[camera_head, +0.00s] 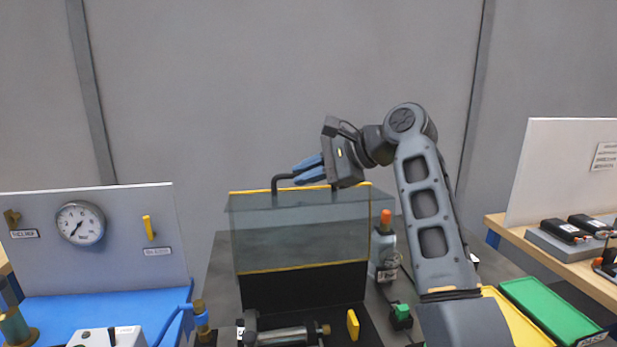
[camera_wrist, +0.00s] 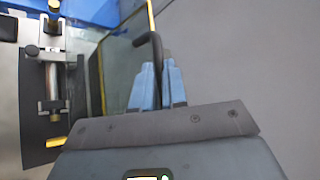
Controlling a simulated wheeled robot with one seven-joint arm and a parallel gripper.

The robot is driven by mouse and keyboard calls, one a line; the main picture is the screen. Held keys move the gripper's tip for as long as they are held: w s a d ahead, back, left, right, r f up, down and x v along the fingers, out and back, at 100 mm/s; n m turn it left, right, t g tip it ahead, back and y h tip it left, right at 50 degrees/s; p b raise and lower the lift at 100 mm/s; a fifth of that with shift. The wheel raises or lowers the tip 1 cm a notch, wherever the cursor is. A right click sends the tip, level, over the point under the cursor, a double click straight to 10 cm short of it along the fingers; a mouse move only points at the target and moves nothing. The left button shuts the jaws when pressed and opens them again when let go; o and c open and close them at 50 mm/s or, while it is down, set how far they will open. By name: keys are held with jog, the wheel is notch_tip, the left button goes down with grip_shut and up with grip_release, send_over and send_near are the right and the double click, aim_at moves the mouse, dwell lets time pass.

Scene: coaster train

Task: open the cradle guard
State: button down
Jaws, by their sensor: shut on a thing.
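The cradle guard (camera_head: 300,236) is a clear, greyish panel with yellow edges. It stands above a dark base in the middle of the head view, and part of it shows in the wrist view (camera_wrist: 123,55). A black bent handle (camera_head: 275,186) rises from its top edge; it also shows in the wrist view (camera_wrist: 148,44). My gripper (camera_head: 297,172) has blue fingers and is shut on the handle's bar at the guard's top. In the wrist view the fingers (camera_wrist: 158,75) are close together around the bar, which they partly hide.
A cylinder device (camera_head: 285,336) lies in front of the guard. A bottle with an orange cap (camera_head: 386,245) and a green button (camera_head: 402,312) are on the right. A gauge panel (camera_head: 100,240) stands left. The space above the guard is free.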

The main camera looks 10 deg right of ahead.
jog(key=shift+r, duration=0.2)
jog(key=c, duration=1.2)
grip_release()
jog(key=shift+f, duration=0.15)
jog(key=shift+o, duration=0.2)
jog(key=b+v, duration=0.1)
jog(key=v, duration=0.6)
jog(key=shift+s+d+b, duration=0.2)
jog(key=shift+d+b, duration=0.1)
jog(key=shift+a, duration=0.1)
